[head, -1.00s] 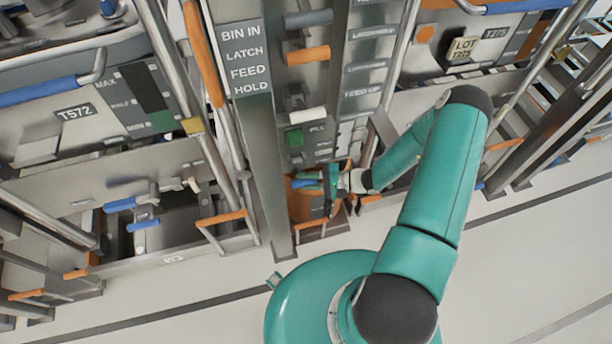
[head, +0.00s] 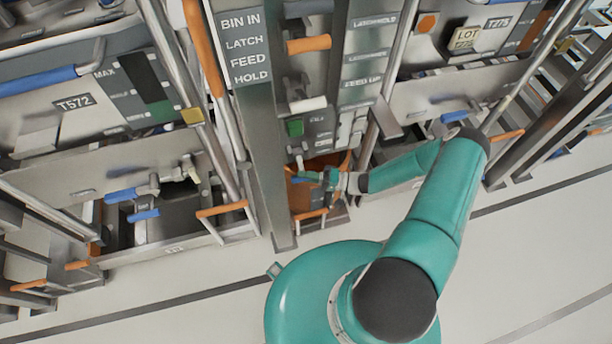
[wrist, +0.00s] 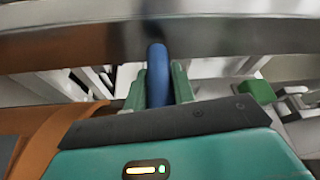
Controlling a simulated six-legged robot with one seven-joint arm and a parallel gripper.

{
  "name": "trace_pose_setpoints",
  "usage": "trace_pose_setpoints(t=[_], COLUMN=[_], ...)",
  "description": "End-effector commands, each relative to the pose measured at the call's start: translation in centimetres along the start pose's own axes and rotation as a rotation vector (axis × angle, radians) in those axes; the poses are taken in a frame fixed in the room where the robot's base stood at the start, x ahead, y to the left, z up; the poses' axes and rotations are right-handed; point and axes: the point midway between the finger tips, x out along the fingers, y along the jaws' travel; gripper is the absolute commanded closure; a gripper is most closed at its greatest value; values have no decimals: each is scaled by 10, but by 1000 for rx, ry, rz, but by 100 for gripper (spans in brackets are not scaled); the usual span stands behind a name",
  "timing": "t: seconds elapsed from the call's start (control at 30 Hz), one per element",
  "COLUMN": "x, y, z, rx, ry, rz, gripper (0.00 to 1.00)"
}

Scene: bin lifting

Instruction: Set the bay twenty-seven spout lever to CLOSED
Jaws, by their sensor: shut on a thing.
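A blue lever handle (wrist: 158,75) stands upright between the two green fingers of my gripper (wrist: 160,85) in the wrist view. The fingers close on it from both sides. In the head view my gripper (head: 325,179) is at the foot of the central column, in front of an orange-edged opening, and hides most of the lever. I cannot read a bay number or a CLOSED mark at this lever.
The column sign (head: 244,48) reads BIN IN, LATCH, FEED, HOLD. A green button (head: 295,128) and a white handle (head: 308,105) sit above my gripper. Another blue-handled lever (head: 122,195) is at the left bay. The pale floor (head: 200,290) in front is clear.

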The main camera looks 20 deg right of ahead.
Motion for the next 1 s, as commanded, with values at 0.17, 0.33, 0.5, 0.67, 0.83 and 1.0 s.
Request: trace_pose_setpoints(t=[0.17, 0.33, 0.5, 0.67, 0.83, 1.0], x=[-1, -1, -1, -1, -4, -24], y=[3, 3, 2, 2, 1, 2], z=[-2, -2, -2, -2, -2, -2], rx=[-3, -3, -3, -3, -3, -4], ry=[4, 5, 5, 3, 3, 5], rz=[7, 8, 8, 4, 3, 5], gripper=[100, 100, 53, 53, 53, 53])
